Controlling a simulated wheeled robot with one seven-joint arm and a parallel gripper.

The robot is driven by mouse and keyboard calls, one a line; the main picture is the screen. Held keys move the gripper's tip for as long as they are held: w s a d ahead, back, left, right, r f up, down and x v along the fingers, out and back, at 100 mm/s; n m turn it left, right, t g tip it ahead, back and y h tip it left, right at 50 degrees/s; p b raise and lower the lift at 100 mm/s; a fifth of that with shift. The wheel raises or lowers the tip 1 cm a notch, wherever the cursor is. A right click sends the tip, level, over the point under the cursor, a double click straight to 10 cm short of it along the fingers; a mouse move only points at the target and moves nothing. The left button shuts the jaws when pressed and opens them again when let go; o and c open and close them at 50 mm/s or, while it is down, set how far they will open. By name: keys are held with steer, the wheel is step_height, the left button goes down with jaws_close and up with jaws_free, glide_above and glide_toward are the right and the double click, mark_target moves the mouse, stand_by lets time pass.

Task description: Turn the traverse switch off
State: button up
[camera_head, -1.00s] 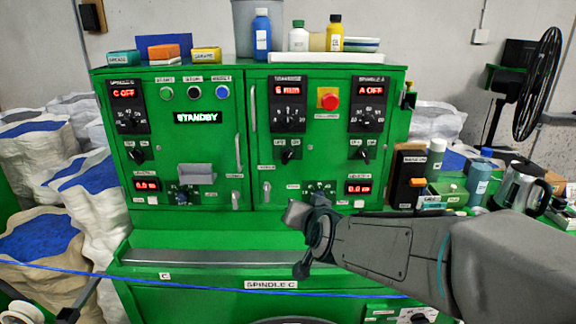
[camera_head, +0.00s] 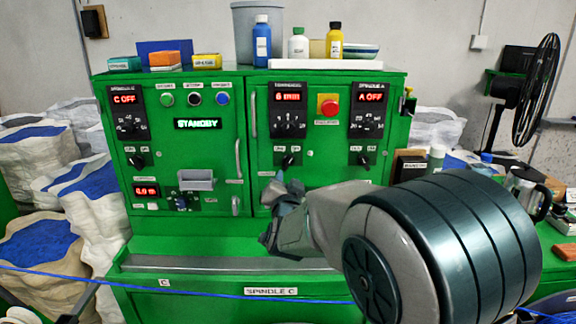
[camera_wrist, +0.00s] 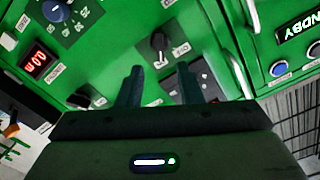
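The traverse switch (camera_head: 288,160) is a small black rotary knob on the green cabinet's right door, below the black panel with the red "6 mm" readout (camera_head: 290,97). In the wrist view the knob (camera_wrist: 158,46) stands just beyond my fingertips, with small labels beside it. My gripper (camera_head: 284,184) is below the switch in the head view. In the wrist view my gripper (camera_wrist: 158,72) is open, its two fingers apart with nothing between them. They appear short of the knob. Which label the knob points to cannot be read.
A similar knob (camera_head: 363,159) sits to the right under the "A OFF" panel. A red emergency button (camera_head: 328,106) is above, and a door handle (camera_head: 253,108) is left of the switch. My arm hides the lower right panel. A blue cable (camera_head: 185,291) crosses in front.

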mark_target(288, 165)
steer(key=w+p, duration=0.2)
steer(key=w, duration=0.6)
steer(key=shift+w, duration=0.25)
steer(key=shift+c, duration=0.3)
jaws_close()
